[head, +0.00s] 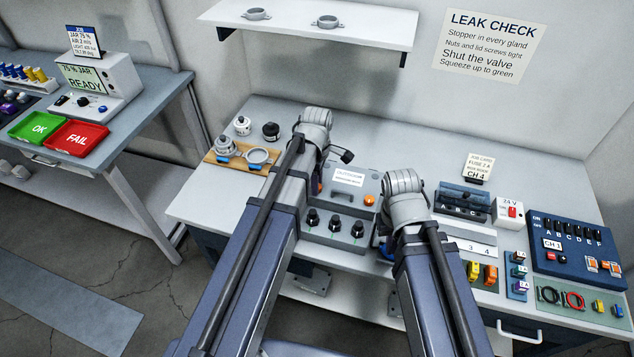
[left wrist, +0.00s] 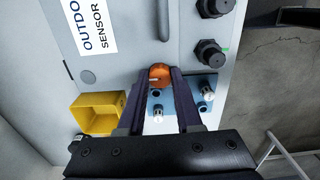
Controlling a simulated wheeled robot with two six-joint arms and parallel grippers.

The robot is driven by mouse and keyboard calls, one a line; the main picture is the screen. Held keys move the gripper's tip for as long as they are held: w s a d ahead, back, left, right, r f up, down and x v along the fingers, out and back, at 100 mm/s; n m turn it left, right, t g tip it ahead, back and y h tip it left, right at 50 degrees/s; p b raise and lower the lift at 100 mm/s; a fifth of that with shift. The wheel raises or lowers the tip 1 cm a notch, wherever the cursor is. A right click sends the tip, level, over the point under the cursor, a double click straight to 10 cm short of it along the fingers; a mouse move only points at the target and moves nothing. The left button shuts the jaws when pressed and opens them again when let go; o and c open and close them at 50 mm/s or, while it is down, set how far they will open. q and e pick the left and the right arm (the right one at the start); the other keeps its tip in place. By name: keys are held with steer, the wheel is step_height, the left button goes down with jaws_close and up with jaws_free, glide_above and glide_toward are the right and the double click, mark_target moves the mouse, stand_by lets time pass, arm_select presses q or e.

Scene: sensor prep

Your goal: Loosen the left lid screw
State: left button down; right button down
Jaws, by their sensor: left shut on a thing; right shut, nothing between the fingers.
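The left lid screw (left wrist: 160,72), an orange knob, sits on the grey sensor box between the fingertips of my left gripper (left wrist: 160,80) in the left wrist view. The gripper is shut on it. In the head view my left arm covers most of this screw, and only an orange sliver (head: 319,187) shows. The right lid screw (head: 369,200), also orange, stands clear on the lid of the grey box (head: 341,201). My right gripper is hidden behind my right arm in the head view.
Black glands (head: 334,224) line the box front. A yellow open bin (left wrist: 97,112) and a blue block (left wrist: 182,92) with silver pieces lie close to my left fingers. A wooden board (head: 232,160) holds ring parts at the left. A blue switch panel (head: 575,250) stands at the right.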

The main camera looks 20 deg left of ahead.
arm_select(q)
steer(key=c, duration=0.6)
jaws_free()
step_height(320, 180, up, 8)
steer(key=p, duration=0.8)
steer(key=shift+f, duration=0.1)
